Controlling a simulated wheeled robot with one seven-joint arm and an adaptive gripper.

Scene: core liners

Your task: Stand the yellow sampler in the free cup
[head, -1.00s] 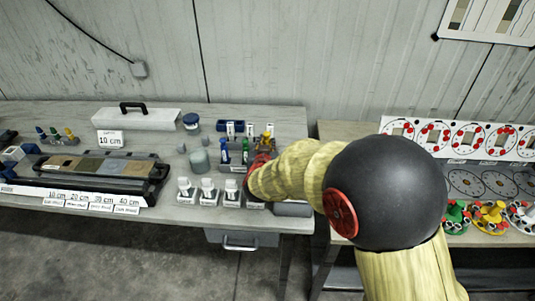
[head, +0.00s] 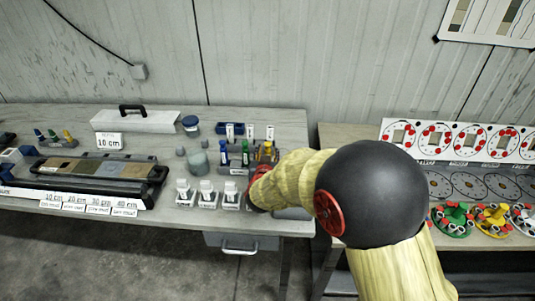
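A yellow sampler (head: 266,151) stands at the right end of a short row, beside two blue-green samplers (head: 234,155). White tags stand behind the row. My gripper (head: 258,196) is low at the table's front, nearer the camera than the yellow sampler and apart from it in the picture. Its fingers are too small and too hidden by my wrist to show whether they are open or hold anything. I cannot make out which cup is free; part of the area beside the row is behind my arm.
White bottles (head: 207,191) on labelled bases line the front edge just left of my gripper. A second table (head: 475,182) is at right.

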